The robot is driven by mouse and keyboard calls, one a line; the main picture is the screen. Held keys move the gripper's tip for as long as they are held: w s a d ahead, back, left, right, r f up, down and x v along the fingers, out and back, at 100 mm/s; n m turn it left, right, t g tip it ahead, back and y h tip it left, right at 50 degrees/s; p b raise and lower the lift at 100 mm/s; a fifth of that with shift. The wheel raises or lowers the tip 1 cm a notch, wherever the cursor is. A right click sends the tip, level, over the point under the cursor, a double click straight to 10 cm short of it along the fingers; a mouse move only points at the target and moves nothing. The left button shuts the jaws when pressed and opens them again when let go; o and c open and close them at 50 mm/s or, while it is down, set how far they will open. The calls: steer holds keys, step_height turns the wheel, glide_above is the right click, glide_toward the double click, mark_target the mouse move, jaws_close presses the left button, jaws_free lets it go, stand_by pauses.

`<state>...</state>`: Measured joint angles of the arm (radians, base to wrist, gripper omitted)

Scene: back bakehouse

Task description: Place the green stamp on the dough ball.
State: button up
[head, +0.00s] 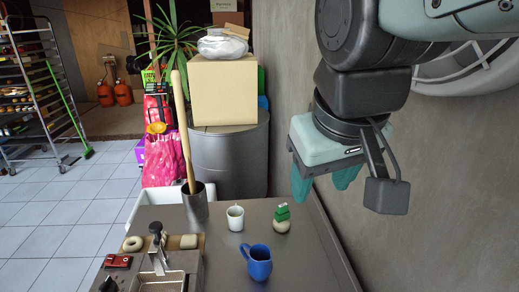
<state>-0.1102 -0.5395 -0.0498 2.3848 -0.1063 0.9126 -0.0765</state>
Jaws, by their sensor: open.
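The green stamp (282,211) sits on top of the pale dough ball (281,226) on the grey metal worktop. It looks slightly tilted and touches the ball, with nothing holding it. My gripper (321,192) hangs above and to the right of them, near the wall. Its teal fingers are apart, with nothing seen between them. The underside of the stamp is hidden against the dough.
A metal pot (195,204) holds a long wooden rolling pin (183,125). A metal press (160,258) is at front left. The worktop's right side is clear.

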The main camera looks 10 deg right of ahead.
steer(key=shift+m+t, duration=0.6)
steer(key=shift+m, duration=0.3)
steer(key=s, duration=0.4)
steer(key=shift+s+a, duration=0.15)
steer(key=shift+a, duration=0.25)
